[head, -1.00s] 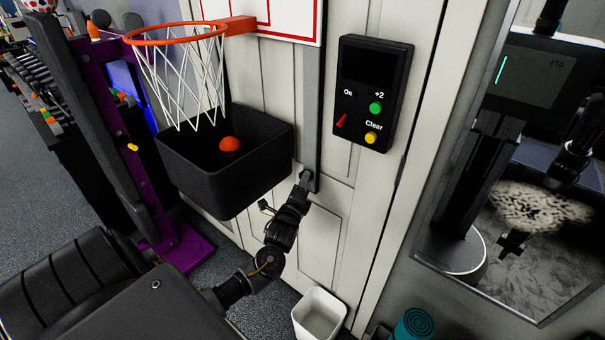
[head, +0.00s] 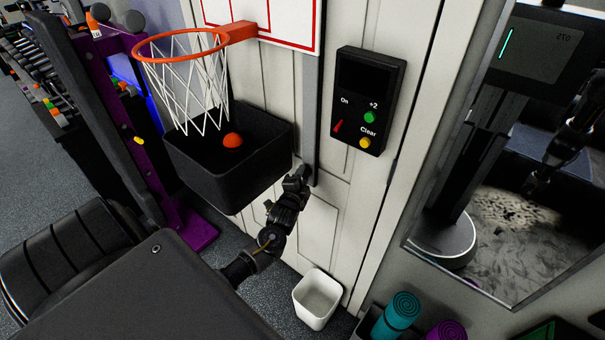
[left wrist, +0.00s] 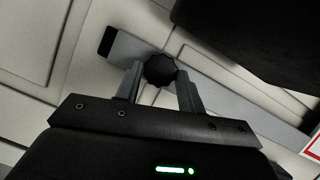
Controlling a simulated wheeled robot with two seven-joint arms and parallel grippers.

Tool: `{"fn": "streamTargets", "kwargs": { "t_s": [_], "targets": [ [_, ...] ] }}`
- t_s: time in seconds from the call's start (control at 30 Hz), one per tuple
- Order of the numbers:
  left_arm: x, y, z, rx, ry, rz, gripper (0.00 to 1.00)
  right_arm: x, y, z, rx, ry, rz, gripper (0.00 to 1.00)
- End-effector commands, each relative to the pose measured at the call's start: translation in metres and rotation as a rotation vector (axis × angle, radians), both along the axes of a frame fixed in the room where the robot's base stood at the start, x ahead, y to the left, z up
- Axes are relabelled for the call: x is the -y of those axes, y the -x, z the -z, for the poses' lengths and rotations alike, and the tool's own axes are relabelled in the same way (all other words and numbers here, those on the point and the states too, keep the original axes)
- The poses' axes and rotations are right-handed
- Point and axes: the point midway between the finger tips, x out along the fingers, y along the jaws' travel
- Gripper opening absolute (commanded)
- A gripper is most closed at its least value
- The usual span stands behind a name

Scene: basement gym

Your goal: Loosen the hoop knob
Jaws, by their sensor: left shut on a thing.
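The hoop knob (left wrist: 160,70) is a dark lobed knob on a grey upright bar (head: 311,110) fixed to the white door. In the left wrist view it sits between the two fingers of my left gripper (left wrist: 160,88), which is shut on it. In the head view my left gripper (head: 299,180) is at the lower end of the bar and hides the knob. The orange hoop (head: 181,45) with a white net hangs above, at the upper left. My right gripper is not directly in view.
A black bin (head: 230,175) with an orange ball (head: 232,140) is left of my gripper. A scoreboard box (head: 368,100) hangs to the right. A white bin (head: 317,299) and rolled mats (head: 403,309) stand below. A mirror (head: 500,200) is at the right.

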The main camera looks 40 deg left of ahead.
Motion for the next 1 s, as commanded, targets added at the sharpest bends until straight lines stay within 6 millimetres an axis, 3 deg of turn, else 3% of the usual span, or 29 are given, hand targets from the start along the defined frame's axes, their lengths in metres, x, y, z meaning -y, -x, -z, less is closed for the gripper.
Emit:
{"fn": "streamTargets", "kwargs": {
  "t_s": [0.47,0.5,0.63,1.0],
  "targets": [
    [-0.0004,0.0003,0.0006,0.0,0.014,-0.001,0.16,0.003,0.0006,-0.0014,0.0,0.003,-0.002,0.0],
    [-0.0003,0.0003,0.0006,0.0,0.014,-0.001,0.41,0.0037,0.0006,-0.0014,0.0,0.004,-0.002,0.0],
    [-0.0002,0.0003,0.0005,0.0,0.014,-0.001,0.58,0.0056,0.0007,-0.0015,-0.001,0.007,-0.002,0.0],
    [0.0021,0.004,0.0003,0.001,0.013,0.001,0.6,0.0064,0.0011,0.0,-0.001,0.008,-0.002,0.0]
  ]
}}
